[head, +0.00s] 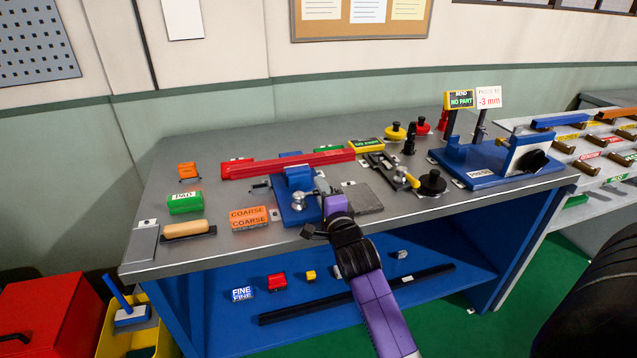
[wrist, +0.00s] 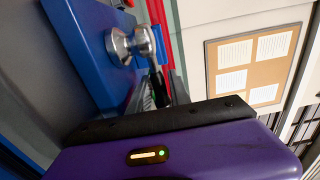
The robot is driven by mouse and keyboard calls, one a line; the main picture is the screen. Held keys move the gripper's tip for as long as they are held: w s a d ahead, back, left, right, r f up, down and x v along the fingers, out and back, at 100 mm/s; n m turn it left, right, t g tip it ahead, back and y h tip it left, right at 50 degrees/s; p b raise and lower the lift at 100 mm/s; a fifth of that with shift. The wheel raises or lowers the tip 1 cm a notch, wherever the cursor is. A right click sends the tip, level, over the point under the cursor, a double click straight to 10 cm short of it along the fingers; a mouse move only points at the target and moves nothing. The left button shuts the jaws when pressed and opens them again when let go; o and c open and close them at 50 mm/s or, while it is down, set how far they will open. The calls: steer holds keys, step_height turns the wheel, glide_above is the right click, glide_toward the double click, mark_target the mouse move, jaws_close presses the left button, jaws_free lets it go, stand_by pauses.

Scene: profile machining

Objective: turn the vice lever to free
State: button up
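The vice (head: 298,178) is blue and stands on a blue base plate near the front middle of the bench. Its lever (head: 298,201) shows as a silver knob on the front side; the knob fills the upper left of the wrist view (wrist: 130,45). My gripper (head: 320,205) is purple and black and is just right of the knob in the head view. A narrow gap seems to show between knob and gripper; contact cannot be told. The fingers are mostly hidden, so their opening is unclear.
A grey plate (head: 363,198) and a black clamp with a yellow tip (head: 390,168) lie right of the vice. An orange COARSE block (head: 249,218), a green PAD block (head: 185,203) and a brush (head: 188,231) are left. A blue gauge fixture (head: 500,160) stands at the right end.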

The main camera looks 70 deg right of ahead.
steer(key=shift+x, duration=1.05)
jaws_close()
steer(key=shift+f, duration=0.1)
stand_by(0.6)
